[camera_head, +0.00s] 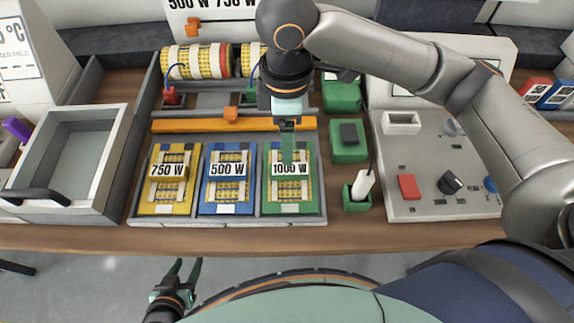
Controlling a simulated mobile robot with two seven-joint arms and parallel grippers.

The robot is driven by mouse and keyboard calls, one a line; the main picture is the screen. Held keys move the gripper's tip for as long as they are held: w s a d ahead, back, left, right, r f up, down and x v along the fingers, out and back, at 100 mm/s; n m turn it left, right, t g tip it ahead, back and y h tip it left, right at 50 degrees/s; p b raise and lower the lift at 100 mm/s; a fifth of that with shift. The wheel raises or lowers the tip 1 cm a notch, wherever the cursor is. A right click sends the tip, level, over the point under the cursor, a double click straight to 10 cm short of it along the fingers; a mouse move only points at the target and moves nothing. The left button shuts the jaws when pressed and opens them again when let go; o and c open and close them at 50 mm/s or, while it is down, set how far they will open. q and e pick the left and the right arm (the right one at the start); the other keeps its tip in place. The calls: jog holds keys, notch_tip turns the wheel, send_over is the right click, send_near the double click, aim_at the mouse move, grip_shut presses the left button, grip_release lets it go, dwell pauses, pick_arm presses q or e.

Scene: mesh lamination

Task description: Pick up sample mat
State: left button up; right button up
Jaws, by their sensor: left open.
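Three sample mats with yellow mesh lie side by side in a grey tray (228,221): a yellow one marked 750 W (155,208), a blue one marked 500 W (228,196), and a green one marked 1000 W (290,196). My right gripper (287,160) points down over the top part of the green mat. Its fingers line up in this view, so their gap and any contact are hidden. My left gripper (188,263) is open and empty, low in front of the table edge, well away from the mats.
Behind the tray stand an orange bar (190,125) and yellow rolls (195,62). A grey open bin (75,150) is at left. Green holders (350,141) and a control panel (415,200) with a red button (409,186) are at right. A wooden strip in front is clear.

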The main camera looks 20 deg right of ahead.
send_over(289, 168)
notch_tip(289, 168, down, 5)
jog(key=shift+a+r, duration=0.15)
jog(key=shift+r, duration=0.05)
jog(key=f+b, duration=0.1)
jog(key=f, duration=0.4)
jog(key=shift+d, duration=0.2)
grip_shut()
dwell(0.3)
